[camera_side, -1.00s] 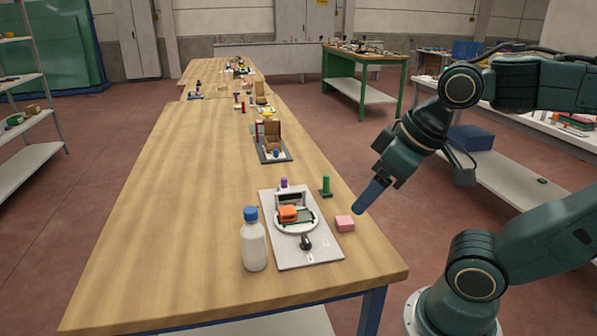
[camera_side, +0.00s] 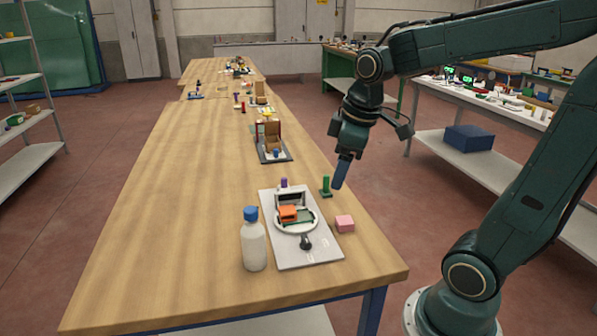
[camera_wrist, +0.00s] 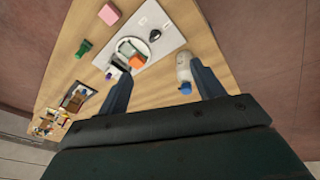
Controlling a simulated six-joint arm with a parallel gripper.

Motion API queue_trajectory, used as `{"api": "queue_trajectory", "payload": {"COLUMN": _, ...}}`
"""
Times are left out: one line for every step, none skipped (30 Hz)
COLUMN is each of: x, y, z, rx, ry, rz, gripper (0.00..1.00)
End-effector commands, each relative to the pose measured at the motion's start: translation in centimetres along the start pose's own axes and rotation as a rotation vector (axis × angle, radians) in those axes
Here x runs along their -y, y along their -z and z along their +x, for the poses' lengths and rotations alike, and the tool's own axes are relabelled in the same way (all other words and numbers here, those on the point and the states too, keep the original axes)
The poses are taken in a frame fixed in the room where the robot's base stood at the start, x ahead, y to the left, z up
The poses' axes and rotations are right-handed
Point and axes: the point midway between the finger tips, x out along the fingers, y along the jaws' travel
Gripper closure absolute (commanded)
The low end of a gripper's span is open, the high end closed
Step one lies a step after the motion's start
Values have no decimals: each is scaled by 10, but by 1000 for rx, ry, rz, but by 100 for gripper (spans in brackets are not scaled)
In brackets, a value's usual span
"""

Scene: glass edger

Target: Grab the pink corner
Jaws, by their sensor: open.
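The pink block (camera_side: 345,223), which I take as the pink corner, lies on the wooden table just right of the white board (camera_side: 318,252). It also shows near the top of the wrist view (camera_wrist: 109,13). My gripper (camera_side: 339,186) is above the table's right edge, beside the green post, behind the pink block in the side view and apart from it. In the wrist view, my gripper's two fingers (camera_wrist: 158,80) are spread with nothing held between them.
The white board carries a round device with orange and green parts (camera_side: 296,217). A white bottle with a blue cap (camera_side: 253,246) stands left of it. A green post (camera_side: 326,187) stands behind the pink block. The table's left side is clear.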

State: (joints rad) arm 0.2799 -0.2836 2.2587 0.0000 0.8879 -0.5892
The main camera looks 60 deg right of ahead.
Motion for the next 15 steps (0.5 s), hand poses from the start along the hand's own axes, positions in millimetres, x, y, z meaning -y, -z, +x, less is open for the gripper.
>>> {"api": "queue_trajectory", "payload": {"x": -11, "y": 2, "z": 8, "rx": 22, "ry": 7, "rz": -18, "gripper": 33}}
{"api": "queue_trajectory", "payload": {"x": -17, "y": 3, "z": 11, "rx": 32, "ry": 10, "rz": -34, "gripper": 33}}
{"api": "queue_trajectory", "payload": {"x": -24, "y": 4, "z": 17, "rx": 46, "ry": 16, "rz": -54, "gripper": 33}}
{"api": "queue_trajectory", "payload": {"x": -30, "y": 5, "z": 21, "rx": 56, "ry": 21, "rz": -70, "gripper": 33}}
{"api": "queue_trajectory", "payload": {"x": -36, "y": 6, "z": 25, "rx": 66, "ry": 26, "rz": -86, "gripper": 33}}
{"api": "queue_trajectory", "payload": {"x": -44, "y": 6, "z": 31, "rx": 79, "ry": 33, "rz": -106, "gripper": 33}}
{"api": "queue_trajectory", "payload": {"x": -50, "y": 6, "z": 36, "rx": 88, "ry": 39, "rz": -122, "gripper": 33}}
{"api": "queue_trajectory", "payload": {"x": -56, "y": 6, "z": 40, "rx": 97, "ry": 45, "rz": -138, "gripper": 33}}
{"api": "queue_trajectory", "payload": {"x": -65, "y": 5, "z": 47, "rx": 108, "ry": 54, "rz": -158, "gripper": 33}}
{"api": "queue_trajectory", "payload": {"x": -70, "y": 5, "z": 52, "rx": 117, "ry": 62, "rz": -173, "gripper": 33}}
{"api": "queue_trajectory", "payload": {"x": -77, "y": 4, "z": 57, "rx": 125, "ry": 69, "rz": -188, "gripper": 33}}
{"api": "queue_trajectory", "payload": {"x": -85, "y": 2, "z": 64, "rx": 135, "ry": 80, "rz": -210, "gripper": 33}}
{"api": "queue_trajectory", "payload": {"x": -91, "y": 1, "z": 69, "rx": 142, "ry": 88, "rz": -224, "gripper": 33}}
{"api": "queue_trajectory", "payload": {"x": -97, "y": 0, "z": 75, "rx": 149, "ry": 96, "rz": -240, "gripper": 33}}
{"api": "queue_trajectory", "payload": {"x": -105, "y": -3, "z": 82, "rx": 158, "ry": 109, "rz": -260, "gripper": 33}}
